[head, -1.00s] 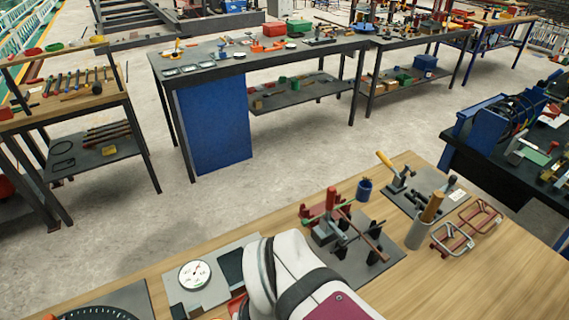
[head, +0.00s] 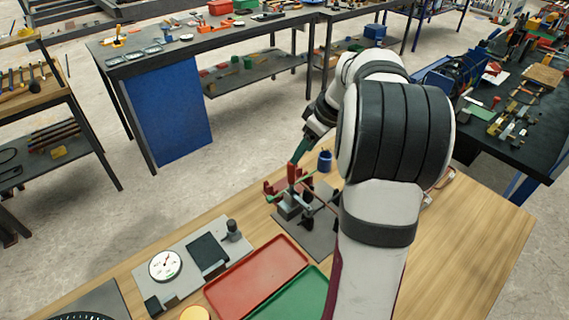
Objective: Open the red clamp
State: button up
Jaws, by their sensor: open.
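The red clamp (head: 293,174) stands on a grey plate (head: 318,243) on the wooden table, left of my arm. Its red handle looks upright, with a rod and dark posts beside it. My gripper (head: 298,153) is open and comes down from the upper right to the top of the red handle. The fingers are small and dark here, so I cannot tell whether they touch the handle or are around it. My large white and black arm hides the right part of the plate.
A dial gauge (head: 165,265) on a grey plate, a red tray (head: 258,277) and a green tray (head: 296,303) lie front left. A wire frame (head: 441,180) is mostly hidden behind my arm. The table's right side is clear.

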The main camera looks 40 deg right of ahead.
aim_at(292, 169)
jog(key=x, duration=0.9)
jog(key=shift+f, duration=0.2)
grip_shut()
dwell(0.9)
